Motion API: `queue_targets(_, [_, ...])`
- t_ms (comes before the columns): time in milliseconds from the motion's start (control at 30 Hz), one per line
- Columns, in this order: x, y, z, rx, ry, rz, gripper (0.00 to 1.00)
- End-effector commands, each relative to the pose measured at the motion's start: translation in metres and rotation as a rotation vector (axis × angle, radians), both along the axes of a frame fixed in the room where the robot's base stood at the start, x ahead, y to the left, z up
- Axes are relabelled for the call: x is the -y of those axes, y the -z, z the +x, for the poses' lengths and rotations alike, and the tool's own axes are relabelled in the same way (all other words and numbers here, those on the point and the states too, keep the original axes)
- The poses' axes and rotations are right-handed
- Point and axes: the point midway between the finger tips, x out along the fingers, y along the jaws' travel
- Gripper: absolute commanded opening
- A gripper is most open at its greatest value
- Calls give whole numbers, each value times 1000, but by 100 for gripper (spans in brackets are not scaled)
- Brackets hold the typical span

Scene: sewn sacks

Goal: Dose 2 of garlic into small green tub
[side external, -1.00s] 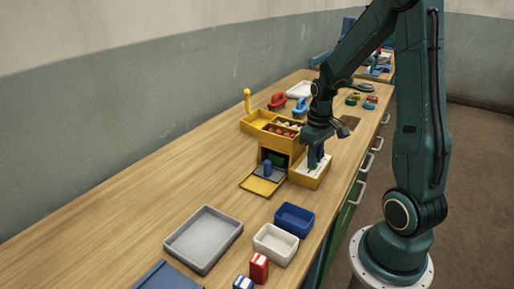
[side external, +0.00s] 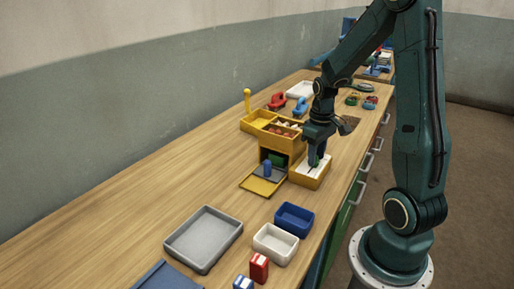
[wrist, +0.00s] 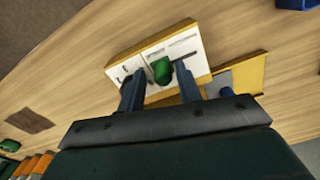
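My gripper (side external: 317,163) is over the white-topped yellow box (side external: 302,180). In the wrist view my two blue-grey fingers (wrist: 160,85) are apart, one on each side of a small green knob-like piece (wrist: 161,70). Gaps show between it and the fingers. The white top (wrist: 190,46) has dark slots. Beside it, the yellow dispenser-like unit (side external: 284,144) has an open dark front with a green thing (side external: 277,159) inside, possibly the small green tub. Pale and reddish pieces (side external: 284,130) lie in its upper bin; I cannot tell which are garlic.
A blue knob (side external: 267,168) stands on the grey plate before the opening, with a yellow flap (side external: 258,187) below. A grey tray (side external: 204,238), blue bin (side external: 294,220) and white bin (side external: 276,243) stand nearer.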

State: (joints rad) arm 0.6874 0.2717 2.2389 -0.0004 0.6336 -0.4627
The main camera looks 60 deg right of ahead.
Motion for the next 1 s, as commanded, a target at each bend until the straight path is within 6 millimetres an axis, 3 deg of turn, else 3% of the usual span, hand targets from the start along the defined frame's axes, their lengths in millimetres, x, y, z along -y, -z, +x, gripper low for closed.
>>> queue_targets(167, [2, 0, 1, 5, 4, -9, 41])
queue_targets(400, [-13, 0, 1, 5, 1, -7, 41])
queue_targets(1000, [-14, -80, 1, 5, 0, -4, 41])
